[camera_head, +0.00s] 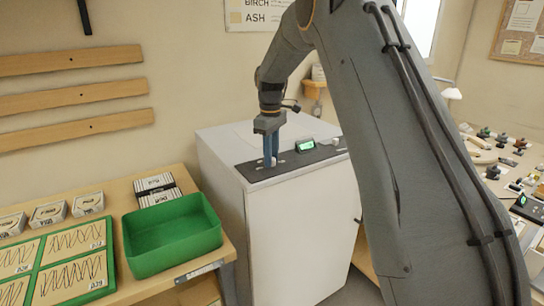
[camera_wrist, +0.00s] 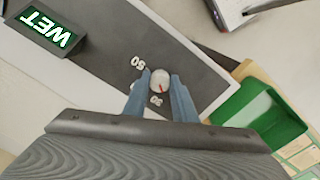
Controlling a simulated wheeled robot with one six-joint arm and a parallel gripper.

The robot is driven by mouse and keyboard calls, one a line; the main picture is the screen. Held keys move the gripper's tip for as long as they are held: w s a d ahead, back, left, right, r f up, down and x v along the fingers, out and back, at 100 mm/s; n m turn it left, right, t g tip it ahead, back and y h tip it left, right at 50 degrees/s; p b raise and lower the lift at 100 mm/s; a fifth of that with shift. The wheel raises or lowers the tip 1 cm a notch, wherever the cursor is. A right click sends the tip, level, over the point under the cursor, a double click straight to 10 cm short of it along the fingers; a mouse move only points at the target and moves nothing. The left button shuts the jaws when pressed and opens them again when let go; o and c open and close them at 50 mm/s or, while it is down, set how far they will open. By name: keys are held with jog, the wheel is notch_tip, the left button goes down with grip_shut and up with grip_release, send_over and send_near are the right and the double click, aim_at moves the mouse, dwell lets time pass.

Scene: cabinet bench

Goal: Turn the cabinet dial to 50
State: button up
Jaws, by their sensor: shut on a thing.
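The white cabinet (camera_head: 300,230) stands in the middle of the head view, with a dark panel (camera_head: 262,174) on its top. The mark points to the lower right there. A label 50 (camera_wrist: 138,63) lies at its upper left, and another number, perhaps 30 (camera_wrist: 156,100), lies just below it. My gripper (camera_wrist: 160,82) points down with its blue fingers on either side of the dial, shut on it. In the head view my gripper (camera_head: 270,162) largely hides the dial.
A small display (camera_head: 305,145) on the panel glows green; in the wrist view the display (camera_wrist: 48,30) reads WET. A green bin (camera_head: 172,237) stands on the wooden bench (camera_head: 150,285) left of the cabinet. A cluttered table (camera_head: 510,160) is at the right.

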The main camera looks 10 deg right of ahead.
jog(key=m, duration=0.4)
jog(key=shift+r+m, duration=0.1)
jog(key=shift+m, duration=0.2)
jog(key=m, duration=0.3)
jog(key=shift+w+a+m, duration=0.1)
jog(key=shift+m, duration=0.3)
jog(key=m, duration=1.3)
jog(key=shift+w+r+m, duration=0.1)
jog(key=shift+m, duration=0.2)
jog(key=m, duration=0.7)
jog(key=shift+w, duration=0.1)
jog(key=o, duration=0.8)
jog(key=shift+o, duration=1.2)
